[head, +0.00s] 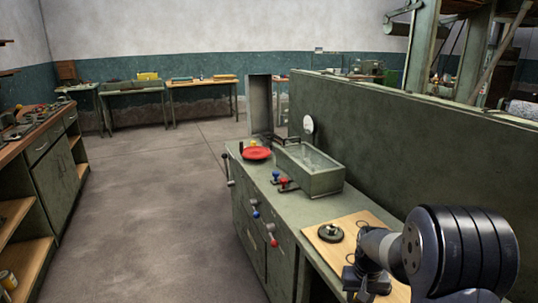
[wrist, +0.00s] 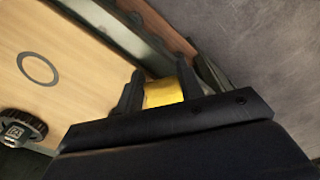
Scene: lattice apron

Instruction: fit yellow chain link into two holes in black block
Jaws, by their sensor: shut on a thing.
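My gripper (wrist: 161,80) is shut on a yellow piece, which I take to be the yellow chain link (wrist: 163,93). Only a short part of it shows between the two dark fingers in the wrist view. Its ends and any contact below are hidden. In the head view my gripper (head: 362,284) is at the bottom right, by the wooden board, and the yellow piece cannot be made out there. I cannot pick out the black block with two holes for certain in either view.
The wooden board (head: 322,239) carries a dark round knob-like part (head: 330,232); the wrist view also shows a thin dark ring (wrist: 37,68) on it. Behind stand a green basin (head: 318,182), a red dish (head: 256,153) and red and blue handles. The floor at left is clear.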

